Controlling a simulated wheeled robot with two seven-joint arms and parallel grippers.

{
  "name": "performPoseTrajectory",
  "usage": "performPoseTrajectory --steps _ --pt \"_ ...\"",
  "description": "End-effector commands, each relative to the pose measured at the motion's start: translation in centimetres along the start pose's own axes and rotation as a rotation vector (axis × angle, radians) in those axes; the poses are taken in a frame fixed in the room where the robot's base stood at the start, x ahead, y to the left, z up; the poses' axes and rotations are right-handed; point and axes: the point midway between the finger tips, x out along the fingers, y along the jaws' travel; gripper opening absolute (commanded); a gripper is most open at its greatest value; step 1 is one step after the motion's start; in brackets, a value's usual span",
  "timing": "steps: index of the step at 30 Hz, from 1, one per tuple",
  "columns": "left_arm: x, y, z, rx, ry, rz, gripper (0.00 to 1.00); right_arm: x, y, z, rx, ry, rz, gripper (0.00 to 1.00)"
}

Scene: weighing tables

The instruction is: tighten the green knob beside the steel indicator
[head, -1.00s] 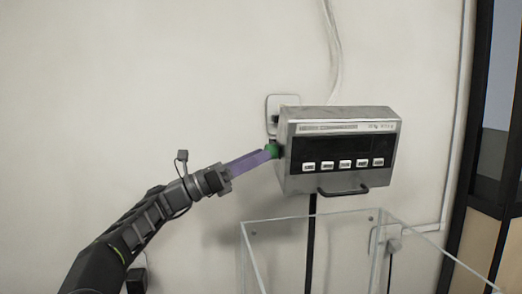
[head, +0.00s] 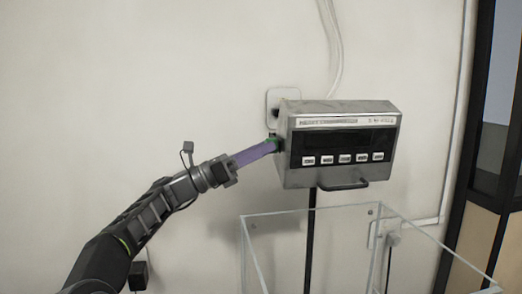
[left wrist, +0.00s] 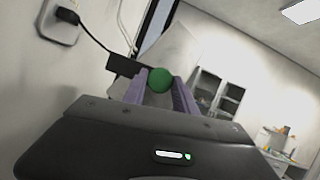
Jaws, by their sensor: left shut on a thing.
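The steel indicator (head: 340,110) is mounted on a post in front of the wall, with a dark display and a row of buttons. The green knob (left wrist: 159,80) is on the indicator's left side. It shows clearly in the left wrist view between the purple fingers. My left gripper (head: 272,146) reaches in from the lower left and is shut on the knob. My right gripper is not in view.
A clear-walled box (head: 300,213) stands below the indicator. A wall socket (head: 275,100) with a plug is behind the indicator's left edge. Cables run up the wall above it. A dark-framed door or cabinet (head: 470,150) is at the right. The wall at left is bare.

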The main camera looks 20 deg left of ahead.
Motion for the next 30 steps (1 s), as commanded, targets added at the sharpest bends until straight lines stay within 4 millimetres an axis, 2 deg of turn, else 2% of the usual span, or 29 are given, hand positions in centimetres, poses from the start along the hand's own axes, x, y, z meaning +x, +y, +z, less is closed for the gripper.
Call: performPoseTrajectory --steps 3,9,17,21,30 --pt "0.0 0.0 0.0 0.000 0.000 0.001 0.00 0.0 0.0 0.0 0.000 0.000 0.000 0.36" --pt "0.0 0.1 0.1 0.014 0.000 -0.005 0.00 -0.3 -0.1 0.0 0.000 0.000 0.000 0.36" --pt "0.3 0.3 0.6 0.268 -0.003 -0.113 0.00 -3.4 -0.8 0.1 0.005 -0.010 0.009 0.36" --pt "0.1 0.3 0.2 0.361 -0.002 -0.149 0.00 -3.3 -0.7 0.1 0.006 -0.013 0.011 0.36" --pt "0.0 0.3 0.1 0.374 -0.001 -0.154 0.00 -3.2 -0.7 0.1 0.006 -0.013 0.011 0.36"
